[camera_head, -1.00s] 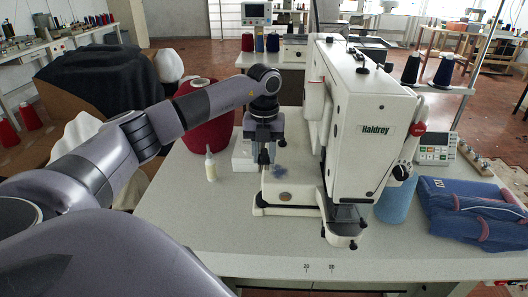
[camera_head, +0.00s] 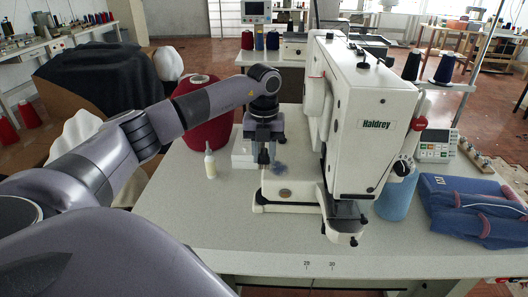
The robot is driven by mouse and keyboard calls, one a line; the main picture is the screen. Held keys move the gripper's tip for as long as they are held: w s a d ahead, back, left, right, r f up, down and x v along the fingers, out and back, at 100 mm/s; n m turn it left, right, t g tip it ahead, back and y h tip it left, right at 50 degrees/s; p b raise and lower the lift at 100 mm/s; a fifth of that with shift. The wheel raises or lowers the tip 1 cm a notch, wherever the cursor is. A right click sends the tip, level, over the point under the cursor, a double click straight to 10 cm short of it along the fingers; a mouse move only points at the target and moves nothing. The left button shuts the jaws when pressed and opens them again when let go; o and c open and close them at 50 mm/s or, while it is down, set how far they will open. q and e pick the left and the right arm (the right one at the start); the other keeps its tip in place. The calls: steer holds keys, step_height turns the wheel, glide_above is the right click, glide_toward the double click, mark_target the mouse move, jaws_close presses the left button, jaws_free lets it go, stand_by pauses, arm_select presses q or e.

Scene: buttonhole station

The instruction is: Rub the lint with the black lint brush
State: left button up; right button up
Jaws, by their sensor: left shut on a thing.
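My left gripper (camera_head: 264,147) hangs pointing down over the left end of the white sewing machine's bed. It is shut on the black lint brush (camera_head: 263,157), of which only a small dark part shows below the fingers. The lint (camera_head: 279,168) is a small blue-grey fuzzy patch on the machine bed, just right of the brush. I cannot tell whether the brush touches the bed or the lint. My right gripper is not in view.
The white Haldrey machine (camera_head: 365,135) stands close on the right. A small bottle (camera_head: 210,162) and a red thread cone (camera_head: 208,130) stand left of the gripper. Folded blue garments (camera_head: 470,208) lie at right. The table's front (camera_head: 270,235) is clear.

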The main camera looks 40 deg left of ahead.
arm_select(q)
steer(key=shift+f+b, duration=0.35)
steer(key=shift+f, duration=0.45)
